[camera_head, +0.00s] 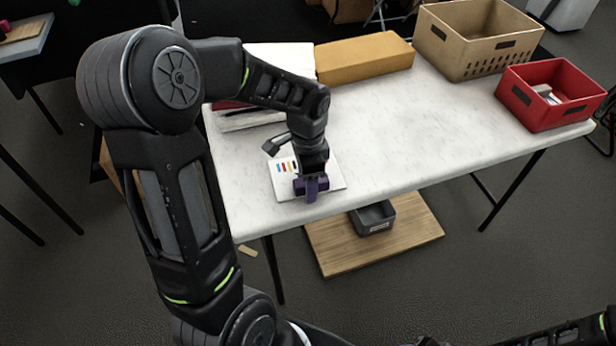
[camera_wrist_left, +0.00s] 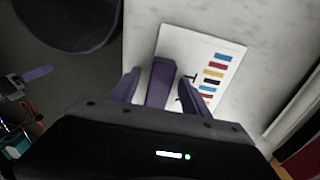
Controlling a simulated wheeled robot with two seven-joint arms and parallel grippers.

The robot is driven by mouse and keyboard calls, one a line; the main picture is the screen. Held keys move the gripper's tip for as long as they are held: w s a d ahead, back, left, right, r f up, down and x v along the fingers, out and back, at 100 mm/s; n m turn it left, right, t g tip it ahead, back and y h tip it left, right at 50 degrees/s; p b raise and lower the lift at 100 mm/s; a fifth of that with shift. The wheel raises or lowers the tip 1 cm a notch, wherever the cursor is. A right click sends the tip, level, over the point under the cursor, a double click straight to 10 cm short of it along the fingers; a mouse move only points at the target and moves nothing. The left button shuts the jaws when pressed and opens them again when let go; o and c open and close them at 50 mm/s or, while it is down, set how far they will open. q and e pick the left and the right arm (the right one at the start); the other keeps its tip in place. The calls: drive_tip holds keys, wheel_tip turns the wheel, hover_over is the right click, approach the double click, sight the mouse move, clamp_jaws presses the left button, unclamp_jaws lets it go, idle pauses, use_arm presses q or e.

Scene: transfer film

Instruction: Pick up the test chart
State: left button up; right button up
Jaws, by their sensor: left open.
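The test chart (camera_head: 333,178) is a white panel with coloured bars, lying flat near the table's front left edge. It also shows in the left wrist view (camera_wrist_left: 232,57), its bars right of my fingers. My left gripper (camera_head: 311,186) points down over the chart and hides part of it. In the left wrist view my left gripper (camera_wrist_left: 158,80) is open, with one purple finger on each side of an upright-looking purple piece (camera_wrist_left: 160,84). I cannot tell whether this piece belongs to the chart or whether the fingers touch it. My right gripper is out of view.
The white table (camera_head: 420,130) has free room in its middle. A brown box (camera_head: 365,57) and white stacked items (camera_head: 280,58) stand behind. A tan crate (camera_head: 470,45) and red bin (camera_head: 535,105) stand right. A grey bin (camera_head: 372,218) sits on a wooden board (camera_head: 415,232) below.

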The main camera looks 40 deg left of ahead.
use_arm(q)
drive_tip(key=shift+c, duration=0.4)
clamp_jaws()
